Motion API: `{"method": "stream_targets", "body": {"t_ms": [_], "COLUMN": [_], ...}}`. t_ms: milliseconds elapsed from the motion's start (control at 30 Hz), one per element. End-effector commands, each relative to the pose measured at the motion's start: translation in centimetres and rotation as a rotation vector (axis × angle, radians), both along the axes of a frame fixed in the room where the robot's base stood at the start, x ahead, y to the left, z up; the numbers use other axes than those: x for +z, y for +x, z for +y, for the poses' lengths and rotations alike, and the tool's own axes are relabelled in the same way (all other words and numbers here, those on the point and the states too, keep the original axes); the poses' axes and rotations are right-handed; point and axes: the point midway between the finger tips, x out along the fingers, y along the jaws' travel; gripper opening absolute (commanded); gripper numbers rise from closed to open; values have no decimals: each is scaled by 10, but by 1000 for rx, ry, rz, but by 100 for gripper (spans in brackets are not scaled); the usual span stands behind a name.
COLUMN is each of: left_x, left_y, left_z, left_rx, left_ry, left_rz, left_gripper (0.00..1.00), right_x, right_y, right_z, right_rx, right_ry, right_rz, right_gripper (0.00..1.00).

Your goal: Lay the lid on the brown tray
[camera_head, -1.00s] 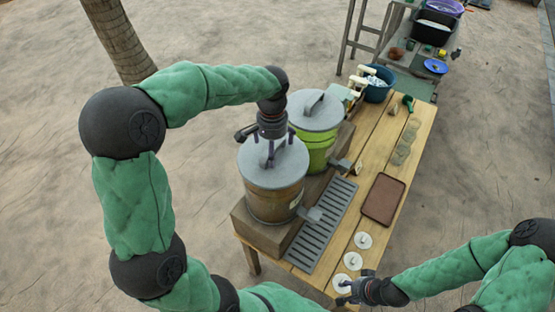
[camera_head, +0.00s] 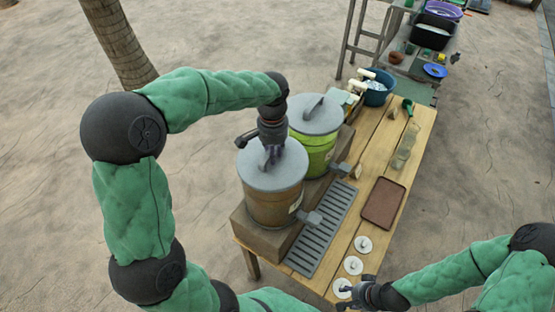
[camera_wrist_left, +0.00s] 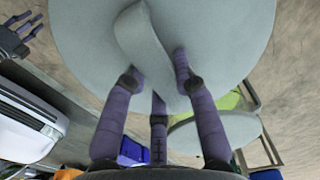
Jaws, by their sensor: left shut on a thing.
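The grey round lid (camera_head: 258,177) lies on the brown bucket (camera_head: 275,208) at the left of the table, or very close above it. My left gripper (camera_head: 271,155) is over the lid, shut on its upright fin-like handle. The wrist view shows the fingers (camera_wrist_left: 160,95) on both sides of the handle (camera_wrist_left: 150,45), with the lid (camera_wrist_left: 235,40) filling the top. The brown tray (camera_head: 383,204) lies flat and empty on the table, right of the buckets. My right gripper (camera_head: 352,290) is at the table's near end, by a white disc; its opening is unclear.
A green bucket with its own grey lid (camera_head: 314,115) stands right behind the brown one. A slotted grey grate (camera_head: 322,230) lies between buckets and tray. White discs (camera_head: 363,244) lie below the tray, glass jars (camera_head: 403,152) above it. A blue tub (camera_head: 376,92) stands farther back.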

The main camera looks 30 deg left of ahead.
Motion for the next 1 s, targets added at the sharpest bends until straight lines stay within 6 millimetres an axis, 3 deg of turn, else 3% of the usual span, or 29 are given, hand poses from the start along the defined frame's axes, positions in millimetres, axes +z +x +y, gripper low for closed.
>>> {"method": "stream_targets", "body": {"t_ms": [1000], "left_x": [48], "left_y": [0], "left_z": [1], "left_rx": [0], "left_ry": [2], "left_rz": [0], "left_gripper": [0], "right_x": [36], "right_y": [0], "right_z": [0], "right_rx": [0], "right_ry": [0], "right_rz": [0], "right_gripper": [40]}}
